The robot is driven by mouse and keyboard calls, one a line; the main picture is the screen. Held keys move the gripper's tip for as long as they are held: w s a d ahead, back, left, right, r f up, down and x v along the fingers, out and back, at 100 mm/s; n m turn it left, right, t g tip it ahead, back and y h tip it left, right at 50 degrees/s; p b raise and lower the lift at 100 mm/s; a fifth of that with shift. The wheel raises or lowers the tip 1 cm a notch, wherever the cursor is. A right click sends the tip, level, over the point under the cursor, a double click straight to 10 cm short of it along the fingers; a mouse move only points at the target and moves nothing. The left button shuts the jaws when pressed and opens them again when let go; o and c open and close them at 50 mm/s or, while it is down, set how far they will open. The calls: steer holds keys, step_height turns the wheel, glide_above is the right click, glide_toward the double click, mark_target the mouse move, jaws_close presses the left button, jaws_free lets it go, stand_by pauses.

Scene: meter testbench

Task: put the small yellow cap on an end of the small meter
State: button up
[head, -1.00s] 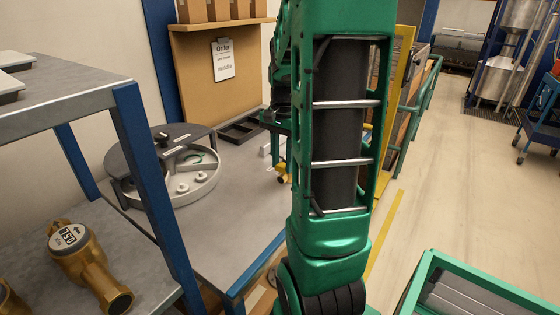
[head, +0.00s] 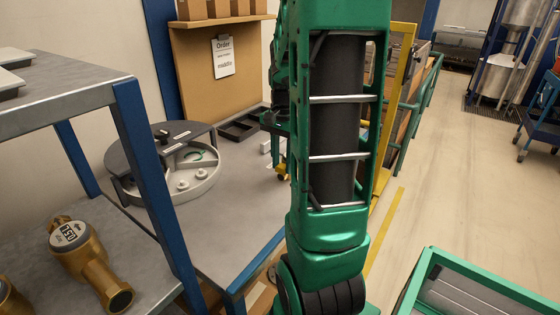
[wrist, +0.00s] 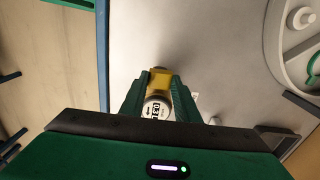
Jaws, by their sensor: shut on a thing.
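The fingers hide most of the meter's body. I cannot tell whether the cap touches an end of the meter. In the head view my arm hides most of the gripper, and only a small yellow piece shows beside the arm, above the grey bench.
A larger brass meter (head: 92,262) lies on the shelf at the left. A round grey fixture (head: 165,170) with white pegs stands on the grey bench (head: 225,225). A black tray (head: 240,128) lies behind it. A blue post (head: 150,180) stands in front of the bench.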

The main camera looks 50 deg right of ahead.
steer(key=shift+f, duration=0.9)
stand_by(0.4)
steer(key=o, duration=1.4)
steer(key=shift+c, duration=0.2)
steer(key=shift+r, duration=0.1)
steer(key=shift+r, duration=3.4)
steer(key=s+a+f+n, duration=0.2)
steer(key=s+a+n, duration=0.8)
steer(key=s+a, duration=0.3)
steer(key=a, duration=0.3)
steer(key=shift+s+a, duration=0.15)
steer(key=shift+s, duration=0.2)
